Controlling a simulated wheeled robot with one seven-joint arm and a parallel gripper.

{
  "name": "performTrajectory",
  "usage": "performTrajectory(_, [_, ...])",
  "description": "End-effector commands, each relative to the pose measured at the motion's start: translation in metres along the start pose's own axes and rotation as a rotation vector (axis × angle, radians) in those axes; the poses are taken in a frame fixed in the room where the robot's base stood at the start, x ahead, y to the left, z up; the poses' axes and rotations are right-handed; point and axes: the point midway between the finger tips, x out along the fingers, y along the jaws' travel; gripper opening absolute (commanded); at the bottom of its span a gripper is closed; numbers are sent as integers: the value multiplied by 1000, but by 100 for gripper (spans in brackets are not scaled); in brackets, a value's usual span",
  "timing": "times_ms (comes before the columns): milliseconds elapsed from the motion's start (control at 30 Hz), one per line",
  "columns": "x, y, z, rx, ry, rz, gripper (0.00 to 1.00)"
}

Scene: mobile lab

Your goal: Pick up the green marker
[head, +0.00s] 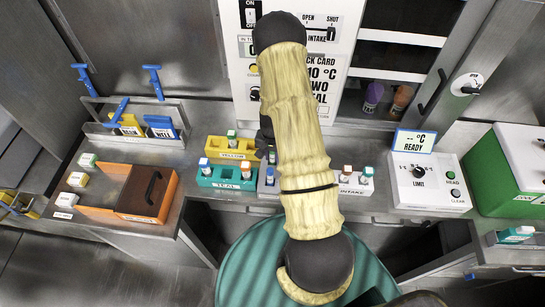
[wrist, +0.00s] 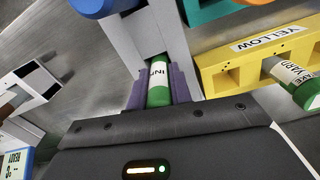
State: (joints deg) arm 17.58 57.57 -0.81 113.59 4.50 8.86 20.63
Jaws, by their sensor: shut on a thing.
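A green marker (wrist: 158,92) with a white label band shows in the wrist view between the purple fingers of my gripper (wrist: 160,88). The fingers are closed on its sides. It is over or in the pale grey rack (wrist: 163,28); I cannot tell whether its far end is still in a slot. A second green-ended tube (wrist: 305,92) with a white label stands in the yellow rack (wrist: 222,78) to the right. In the head view my arm hides my gripper and the held marker; a green-capped tube (head: 231,139) shows in the yellow rack.
A teal rack (head: 226,180) holds blue- and orange-capped tubes just left of the grey rack (head: 268,191). An orange box (head: 147,192) is further left. A control box (head: 430,182) and a green case (head: 500,172) stand right. Purple and orange tubes (head: 372,97) are on a shelf behind.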

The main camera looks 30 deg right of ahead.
Motion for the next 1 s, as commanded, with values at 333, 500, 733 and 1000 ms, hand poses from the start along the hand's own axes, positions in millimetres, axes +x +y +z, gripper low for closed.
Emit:
performTrajectory(333, [-16, 0, -1, 0, 3, -1, 0])
performTrajectory(500, [-40, -1, -1, 0, 4, -2, 0])
performTrajectory(733, [-78, 0, -1, 0, 4, -2, 0])
performTrajectory(1000, [-100, 0, 0, 0, 1, 0, 0])
